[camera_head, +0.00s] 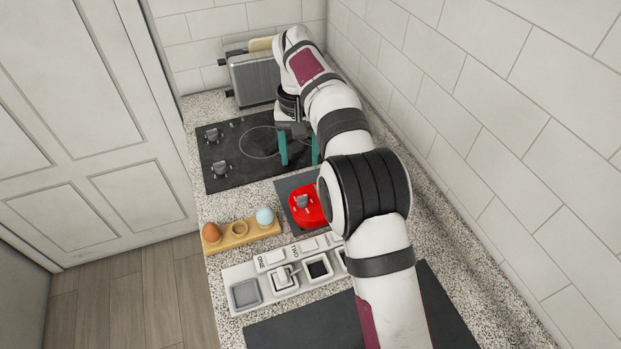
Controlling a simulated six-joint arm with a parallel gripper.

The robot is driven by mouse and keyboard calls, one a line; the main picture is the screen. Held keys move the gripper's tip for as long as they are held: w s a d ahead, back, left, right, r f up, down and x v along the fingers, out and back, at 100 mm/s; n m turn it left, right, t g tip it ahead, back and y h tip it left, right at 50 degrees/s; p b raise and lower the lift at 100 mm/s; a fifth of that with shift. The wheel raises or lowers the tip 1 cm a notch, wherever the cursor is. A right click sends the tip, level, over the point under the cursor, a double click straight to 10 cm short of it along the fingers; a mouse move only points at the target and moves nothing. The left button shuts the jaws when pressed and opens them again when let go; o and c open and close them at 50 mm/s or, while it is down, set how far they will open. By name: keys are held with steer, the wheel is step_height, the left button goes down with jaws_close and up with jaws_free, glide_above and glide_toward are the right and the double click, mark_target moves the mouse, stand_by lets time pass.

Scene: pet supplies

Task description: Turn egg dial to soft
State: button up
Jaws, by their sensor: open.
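A red round dial (296,215) with a grey raised knob (304,201) in its middle lies on a dark square mat (285,187). My arm hides its right side. No setting marks can be read at this size, so I cannot tell where the dial points. My gripper (299,150) has two teal fingers pointing down, spread apart with nothing between them. It is over the black cooktop, farther back than the red dial and apart from it.
The black cooktop (224,178) has grey knobs at its left. A wooden egg holder (239,239) carries a brown egg (211,232) and a pale blue egg (264,216). A white switch panel (264,296) lies in front. A toaster-like grey box (257,81) stands behind. A tiled wall bounds the right.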

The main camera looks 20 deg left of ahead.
mark_target(302, 197)
step_height(302, 197, down, 14)
steer(key=shift+d+f, duration=0.1)
steer(key=shift+f, duration=0.05)
jaws_close()
stand_by(0.3)
